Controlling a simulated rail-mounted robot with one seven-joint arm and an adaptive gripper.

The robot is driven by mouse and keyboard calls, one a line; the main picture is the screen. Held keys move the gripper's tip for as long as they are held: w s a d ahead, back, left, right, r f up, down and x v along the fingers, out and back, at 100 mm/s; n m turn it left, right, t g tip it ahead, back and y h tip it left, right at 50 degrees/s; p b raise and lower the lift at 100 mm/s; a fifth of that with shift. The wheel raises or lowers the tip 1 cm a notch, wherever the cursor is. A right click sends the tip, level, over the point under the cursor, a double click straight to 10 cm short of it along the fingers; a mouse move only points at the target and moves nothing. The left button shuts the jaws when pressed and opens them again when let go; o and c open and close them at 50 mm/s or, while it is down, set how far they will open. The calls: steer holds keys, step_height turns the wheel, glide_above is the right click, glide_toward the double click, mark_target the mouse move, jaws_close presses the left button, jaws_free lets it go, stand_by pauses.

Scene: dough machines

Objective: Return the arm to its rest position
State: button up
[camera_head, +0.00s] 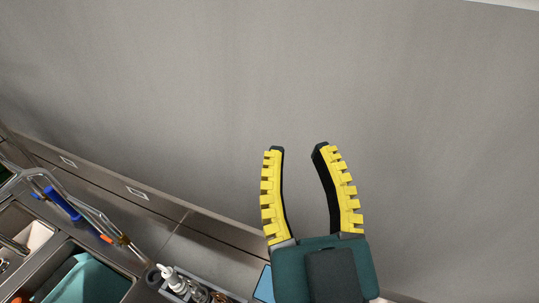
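My gripper (299,148) shows in the lower right of the head view. Its two yellow-and-black ribbed fingers point up in the picture and stand apart, with only bare grey wall seen between them. It holds nothing. The dark teal gripper body is below the fingers. The rest of my arm cannot be made out.
A plain grey wall (150,80) fills most of the view. At the lower left are a sink basin (64,253), a metal faucet with a blue handle (62,203), and a white-topped pump bottle (172,278). A ledge with wall outlets (137,193) runs behind them.

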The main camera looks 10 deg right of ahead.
steer(key=shift+d, duration=0.1)
step_height(320, 180, up, 20)
steer(key=p, duration=1.9)
steer(key=shift+p, duration=0.4)
